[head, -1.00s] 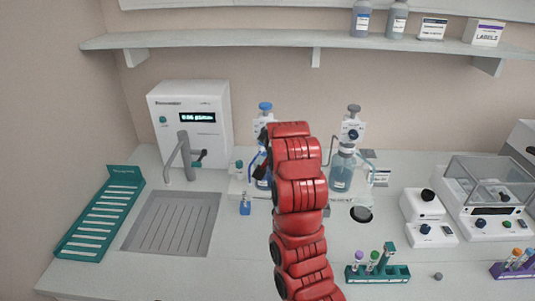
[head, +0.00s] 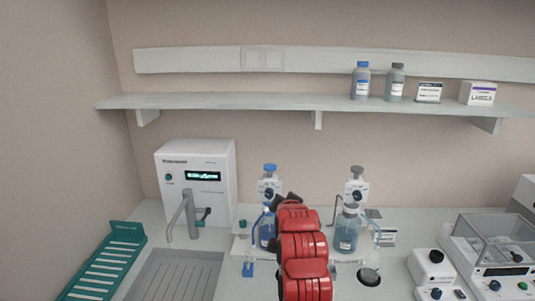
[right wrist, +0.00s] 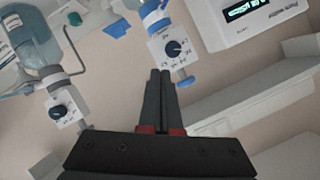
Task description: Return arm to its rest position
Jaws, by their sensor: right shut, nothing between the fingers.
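My red right arm (head: 304,250) rises from the bottom centre of the head view, in front of the bench. Its dark gripper (head: 276,203) is mostly hidden behind the arm, near the blue-capped dispenser bottle (head: 267,232). In the right wrist view the two black fingers (right wrist: 160,74) are together with nothing between them. They point toward the blue-topped dispenser head (right wrist: 172,47), with no clear contact. My left gripper is not in view.
A grey-capped dispenser bottle (head: 346,235) stands right of the arm. A white water purifier (head: 196,180) and teal rack (head: 106,262) are at left. A shelf (head: 230,102) runs above, with bottles and boxes. Instruments (head: 495,240) stand at right. Air between bench and shelf is free.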

